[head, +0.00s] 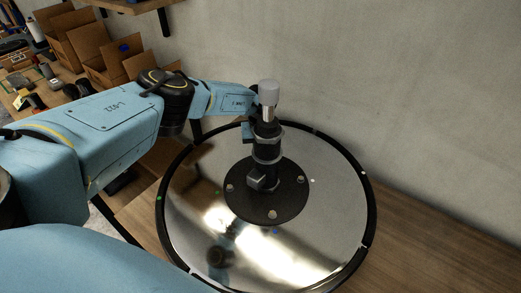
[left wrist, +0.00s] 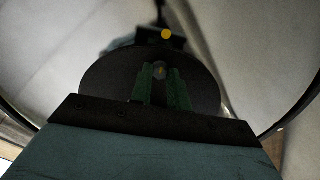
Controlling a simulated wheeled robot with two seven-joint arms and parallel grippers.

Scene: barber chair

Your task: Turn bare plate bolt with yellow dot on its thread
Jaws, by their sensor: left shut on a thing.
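The round black plate (head: 240,206) lies in the middle of a shiny disc. In the head view bolts show at its left (head: 230,187), right (head: 300,180) and front (head: 272,214); its far side is hidden behind the column. In the left wrist view the green fingers of my left gripper (left wrist: 161,82) stand on either side of a small bolt head (left wrist: 160,71) over the dark plate (left wrist: 105,78), and are shut on it. A yellow dot (left wrist: 166,34) shows just beyond. The bolt's thread is not visible. My right gripper is out of view.
A black rim (head: 372,215) edges the shiny disc (head: 335,205). Green, white and blue dots mark the disc. Cardboard boxes (head: 85,45) stand at the upper left.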

